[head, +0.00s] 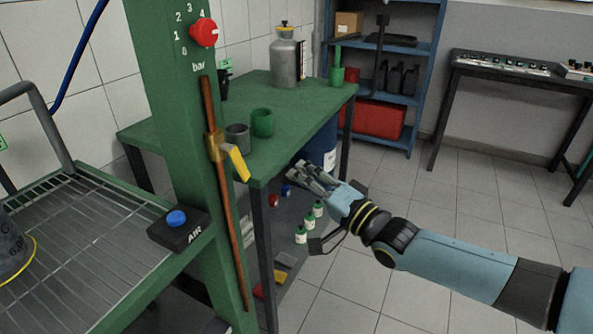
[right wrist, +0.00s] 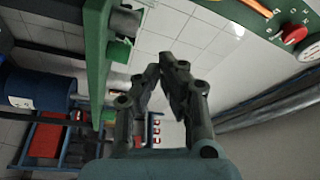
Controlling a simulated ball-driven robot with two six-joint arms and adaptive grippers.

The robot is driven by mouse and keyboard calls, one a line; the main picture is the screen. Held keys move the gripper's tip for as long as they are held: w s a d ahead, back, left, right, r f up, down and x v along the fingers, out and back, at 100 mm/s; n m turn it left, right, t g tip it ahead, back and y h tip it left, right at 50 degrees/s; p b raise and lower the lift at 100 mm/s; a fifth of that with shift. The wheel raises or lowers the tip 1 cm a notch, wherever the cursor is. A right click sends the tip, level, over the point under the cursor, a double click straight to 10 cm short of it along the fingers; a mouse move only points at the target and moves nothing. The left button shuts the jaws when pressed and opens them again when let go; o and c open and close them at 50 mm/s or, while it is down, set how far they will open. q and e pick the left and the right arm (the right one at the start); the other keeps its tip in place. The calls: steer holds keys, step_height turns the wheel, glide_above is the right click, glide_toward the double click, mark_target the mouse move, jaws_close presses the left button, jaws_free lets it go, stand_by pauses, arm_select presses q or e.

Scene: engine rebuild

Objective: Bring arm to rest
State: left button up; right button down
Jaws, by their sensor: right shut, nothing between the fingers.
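My right gripper (head: 306,174) is in the head view, at the end of the blue and black arm that comes in from the right. It is just off the front right edge of the green table (head: 312,98), at about the height of its top. Its fingers are shut and empty. In the right wrist view the fingers (right wrist: 163,72) come together at the tips, with nothing held. My left arm and gripper do not show in the head view.
A green post with a red knob (head: 204,32), a yellow-handled valve (head: 236,160) and an air box (head: 178,227) stands at left. A grey cup (head: 237,137) and a green cup (head: 262,122) are on the table. Bottles (head: 301,234) sit on its lower shelf. The tiled floor at right is clear.

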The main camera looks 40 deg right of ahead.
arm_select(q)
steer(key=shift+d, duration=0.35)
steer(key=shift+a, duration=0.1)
